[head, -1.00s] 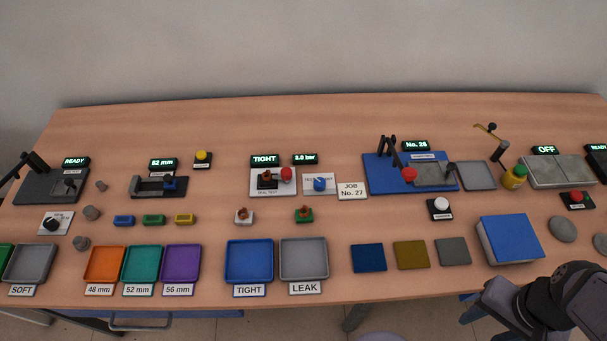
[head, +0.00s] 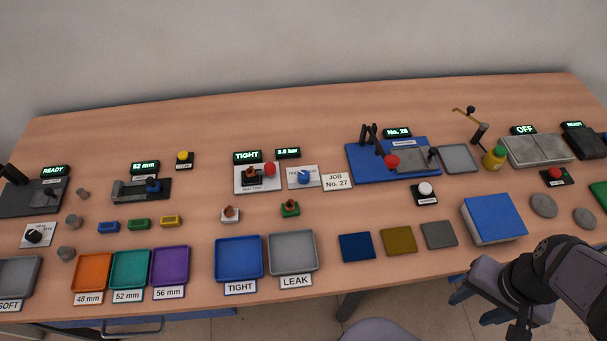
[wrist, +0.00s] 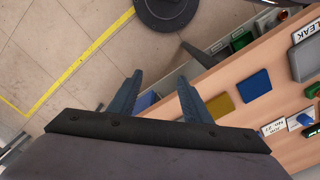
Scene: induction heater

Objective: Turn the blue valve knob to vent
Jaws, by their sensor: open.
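The blue valve knob (head: 304,177) stands on a small white plate (head: 291,184) in the middle of the table, right of the leak-test fixture with the red knob (head: 269,169). It also shows in the wrist view (wrist: 304,119) near the right edge. The display (head: 247,156) behind the fixture reads TIGHT, and the one beside it (head: 288,153) reads a bar value, too small to be sure of. The knob's pointer position cannot be made out. My gripper (wrist: 158,95) is open and empty, off the table's front edge, far to the right of the knob in the head view.
Blue TIGHT (head: 239,280) and grey LEAK (head: 293,271) trays stand in front of the knob. A JOB No. 27 card (head: 337,182) and a blue press base (head: 365,173) stand to its right. White (head: 230,215) and green (head: 290,209) parts sit just in front.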

